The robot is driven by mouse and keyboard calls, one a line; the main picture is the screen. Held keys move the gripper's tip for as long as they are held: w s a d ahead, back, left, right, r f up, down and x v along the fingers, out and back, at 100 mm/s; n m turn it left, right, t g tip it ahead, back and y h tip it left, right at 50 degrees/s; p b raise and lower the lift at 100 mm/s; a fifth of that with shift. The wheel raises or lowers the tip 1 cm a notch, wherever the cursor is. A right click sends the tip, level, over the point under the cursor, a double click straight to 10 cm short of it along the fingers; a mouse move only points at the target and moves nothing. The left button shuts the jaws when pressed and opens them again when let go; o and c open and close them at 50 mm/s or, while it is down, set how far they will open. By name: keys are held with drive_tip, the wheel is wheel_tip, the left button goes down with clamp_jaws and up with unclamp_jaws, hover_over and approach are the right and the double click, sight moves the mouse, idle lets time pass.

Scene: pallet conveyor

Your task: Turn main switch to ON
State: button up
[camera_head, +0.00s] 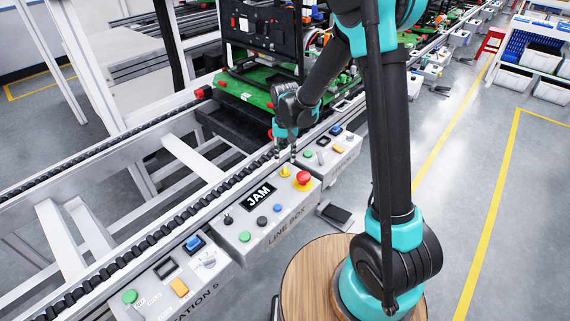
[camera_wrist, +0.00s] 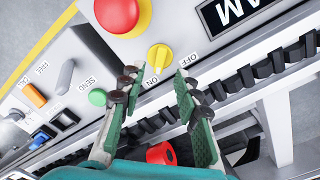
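The main switch is a yellow rotary knob (camera_wrist: 158,57) on the line box, with ON and OFF labels beside it. It also shows in the head view (camera_head: 285,171), left of the red emergency button. In the wrist view the knob lies just beyond and between my fingertips, which look apart from it. In the head view my gripper (camera_head: 285,155) points down over the line box (camera_head: 262,219), close to the knob.
The red emergency button (camera_head: 303,180) sits close beside the knob. The JAM display (camera_head: 258,195) and several small buttons are on the same box. Station boxes (camera_head: 331,145) stand on either side. The conveyor (camera_head: 135,252) runs behind, carrying a green pallet (camera_head: 247,92).

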sight(285, 168)
wheel_tip(285, 168, up, 7)
idle(0.3)
drive_tip(key=shift+f, duration=0.1)
drive_tip(key=s+d+f+m+t, duration=0.1)
drive_tip(key=s+d+t, duration=0.3)
drive_tip(key=s+d, duration=1.5)
drive_tip(key=d, duration=0.4)
drive_tip(key=shift+s+d, duration=0.15)
drive_tip(key=shift+d, duration=0.1)
